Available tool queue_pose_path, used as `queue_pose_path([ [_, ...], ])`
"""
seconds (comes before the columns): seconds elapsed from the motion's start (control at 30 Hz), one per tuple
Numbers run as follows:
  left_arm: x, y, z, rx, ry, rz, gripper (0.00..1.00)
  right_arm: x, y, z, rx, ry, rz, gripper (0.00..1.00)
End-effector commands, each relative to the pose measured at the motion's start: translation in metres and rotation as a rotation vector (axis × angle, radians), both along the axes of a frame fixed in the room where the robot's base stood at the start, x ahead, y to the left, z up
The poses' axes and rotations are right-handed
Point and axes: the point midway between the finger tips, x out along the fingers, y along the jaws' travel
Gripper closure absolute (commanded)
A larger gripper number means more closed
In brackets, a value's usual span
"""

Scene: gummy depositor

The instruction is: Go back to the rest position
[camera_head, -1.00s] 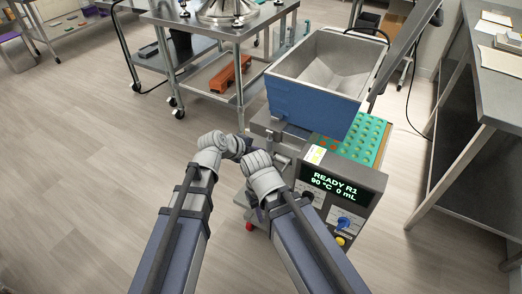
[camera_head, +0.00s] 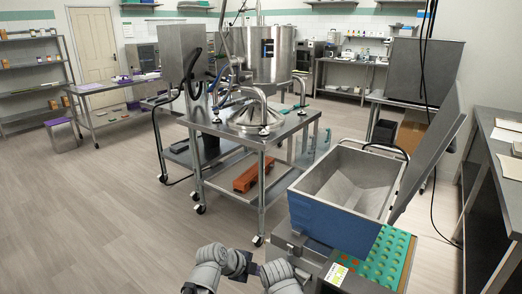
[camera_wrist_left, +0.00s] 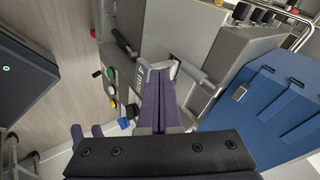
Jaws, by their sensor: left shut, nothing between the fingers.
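My left gripper (camera_wrist_left: 160,78) is shut and empty in the left wrist view, its fingers together in front of the depositor's grey body (camera_wrist_left: 160,35). They are close to its metal fittings; I cannot tell whether they touch. In the head view my two arms show only at the bottom edge, side by side, with grey wrist joints at the front of the depositor. The fingers of both grippers cannot be made out there. The depositor's blue hopper (camera_head: 330,222) stands just beyond my arms, and it also shows in the left wrist view (camera_wrist_left: 270,105).
A green mould tray (camera_head: 385,262) lies beside the hopper. A steel cart (camera_head: 262,165) with a large kettle (camera_head: 270,55) and an orange-brown block (camera_head: 252,174) stands ahead. A steel bench (camera_head: 490,175) borders the right. Open floor (camera_head: 100,220) lies to the left.

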Motion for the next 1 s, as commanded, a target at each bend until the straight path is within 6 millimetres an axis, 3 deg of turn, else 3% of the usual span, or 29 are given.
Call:
queue_pose_path([
  [0.3,-0.032,0.068,-0.033,-0.061,0.479,0.672,1.00,0.000,0.000,0.000,0.000,0.000,0.000,0.68],
  [0.6,-0.064,0.129,-0.050,-0.100,0.731,1.355,1.00,0.000,0.000,0.000,0.000,0.000,0.000,0.68],
  [0.9,-0.087,0.169,-0.054,-0.142,0.792,1.848,1.00,0.000,0.000,0.000,0.000,0.000,0.000,0.68],
  [1.0,-0.095,0.148,-0.026,-0.096,0.789,1.818,1.00,0.000,0.000,0.028,0.000,0.000,0.000,0.68],
])
